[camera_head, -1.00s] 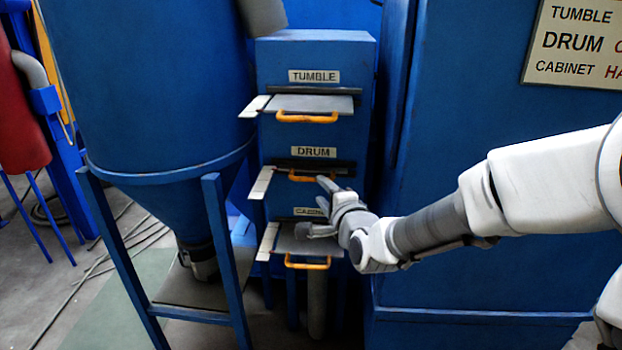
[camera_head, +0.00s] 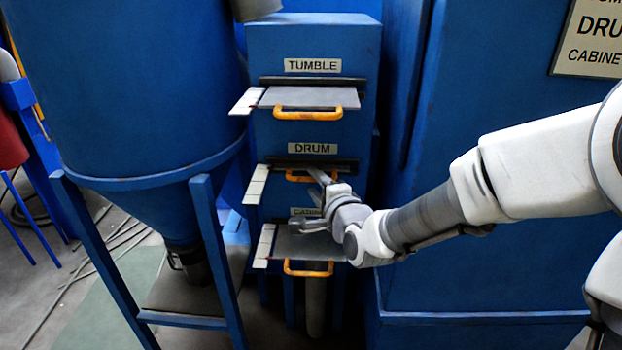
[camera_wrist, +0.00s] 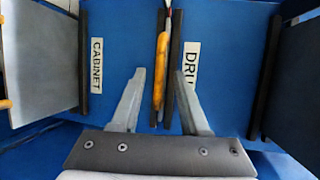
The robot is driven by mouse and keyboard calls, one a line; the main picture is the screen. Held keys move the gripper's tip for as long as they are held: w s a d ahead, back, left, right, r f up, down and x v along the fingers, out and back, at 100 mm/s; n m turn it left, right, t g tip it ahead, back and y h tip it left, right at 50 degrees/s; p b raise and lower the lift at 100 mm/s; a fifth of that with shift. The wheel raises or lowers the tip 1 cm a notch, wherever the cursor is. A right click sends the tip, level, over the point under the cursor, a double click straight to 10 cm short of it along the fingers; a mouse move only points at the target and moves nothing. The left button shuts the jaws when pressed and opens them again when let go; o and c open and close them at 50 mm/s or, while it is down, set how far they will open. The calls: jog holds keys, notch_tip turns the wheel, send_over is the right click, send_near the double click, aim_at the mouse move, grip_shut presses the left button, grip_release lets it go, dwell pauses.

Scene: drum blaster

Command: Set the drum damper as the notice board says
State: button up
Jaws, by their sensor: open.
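The drum damper (camera_head: 297,178) is the middle of three slides, under the DRUM label (camera_head: 312,148). Its orange handle sits close to its dark slot, with hardly any plate showing. My gripper (camera_head: 311,201) is open, at the right part of that handle, partly covering it. In the wrist view the orange handle (camera_wrist: 161,62) lies between the spread fingers of my gripper (camera_wrist: 160,75). Whether they touch it cannot be told. The notice board (camera_head: 597,38) is cut off at the right edge; only parts of DRUM and CABINET show, and no setting is readable.
The tumble plate (camera_head: 306,97) sticks out above and the cabinet plate (camera_head: 290,247) below, each with an orange handle. White scale strips (camera_head: 257,184) stand out on the left. A blue hopper (camera_head: 140,90) on legs stands left; a blue cabinet (camera_head: 480,270) stands right.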

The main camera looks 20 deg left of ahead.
jog(key=shift+w+a, duration=0.15)
jog(key=shift+w, duration=0.1)
grip_shut()
dwell(0.3)
dwell(1.1)
